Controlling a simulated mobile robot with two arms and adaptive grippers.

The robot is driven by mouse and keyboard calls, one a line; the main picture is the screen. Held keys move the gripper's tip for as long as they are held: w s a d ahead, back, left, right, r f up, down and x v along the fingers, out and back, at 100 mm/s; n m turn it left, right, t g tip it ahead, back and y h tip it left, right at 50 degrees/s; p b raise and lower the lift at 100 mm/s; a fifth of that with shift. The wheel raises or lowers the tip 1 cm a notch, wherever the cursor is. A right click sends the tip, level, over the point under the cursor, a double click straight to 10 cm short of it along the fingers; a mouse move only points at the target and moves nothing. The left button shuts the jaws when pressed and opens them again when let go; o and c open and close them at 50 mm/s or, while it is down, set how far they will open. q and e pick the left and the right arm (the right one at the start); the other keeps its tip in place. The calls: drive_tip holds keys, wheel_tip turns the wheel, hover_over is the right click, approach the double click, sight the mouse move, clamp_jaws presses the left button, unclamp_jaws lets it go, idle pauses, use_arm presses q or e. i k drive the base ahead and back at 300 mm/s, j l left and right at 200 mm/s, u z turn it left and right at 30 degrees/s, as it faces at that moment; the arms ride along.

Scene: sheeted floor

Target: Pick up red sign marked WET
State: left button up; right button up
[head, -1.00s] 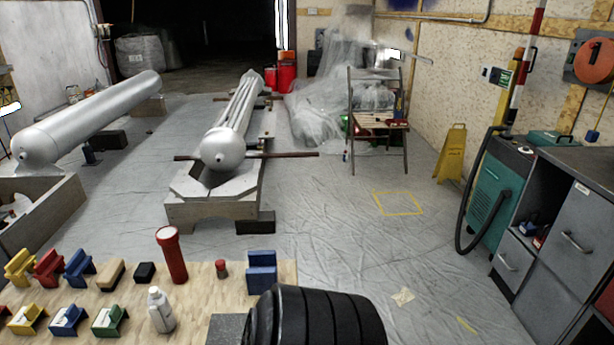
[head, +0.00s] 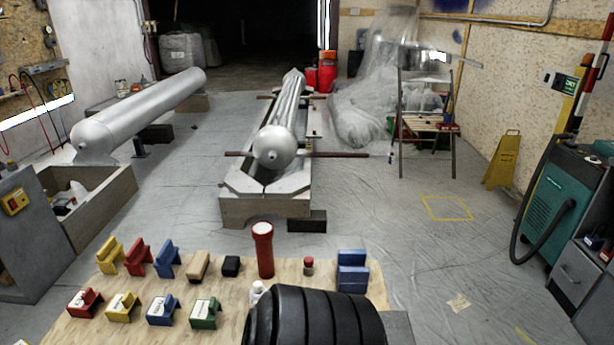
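A small red sign (head: 85,302) with a white label stands at the left end of the front row on the wooden table (head: 232,326). Its lettering is too small to read. A yellow sign (head: 122,306), a blue sign (head: 163,311) and a green sign (head: 205,313), also with white labels, stand to its right. A second red piece (head: 139,258) is in the back row, with no label visible. Neither of my grippers is in view.
A yellow block (head: 110,256), a red-capped cylinder (head: 264,250), a partly hidden white bottle (head: 257,291) and stacked blue blocks (head: 352,272) share the table. A black ribbed part of mine covers its front right. A silver cylinder on a wooden cradle (head: 262,208) stands beyond.

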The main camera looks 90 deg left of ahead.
sight(79, 307)
drive_tip(key=k+u, duration=0.35)
drive_tip(key=k+l+u, duration=0.1)
drive_tip(key=u, duration=0.2)
drive_tip(key=k+j+u, duration=0.15)
drive_tip(key=k+u, duration=0.2)
drive_tip(key=u, duration=0.5)
drive_tip(key=k+u, duration=0.1)
drive_tip(key=u, duration=0.4)
drive_tip(key=j+u, duration=0.1)
drive_tip(key=u, duration=0.35)
drive_tip(key=k+j+u, duration=0.1)
drive_tip(key=u, duration=0.4)
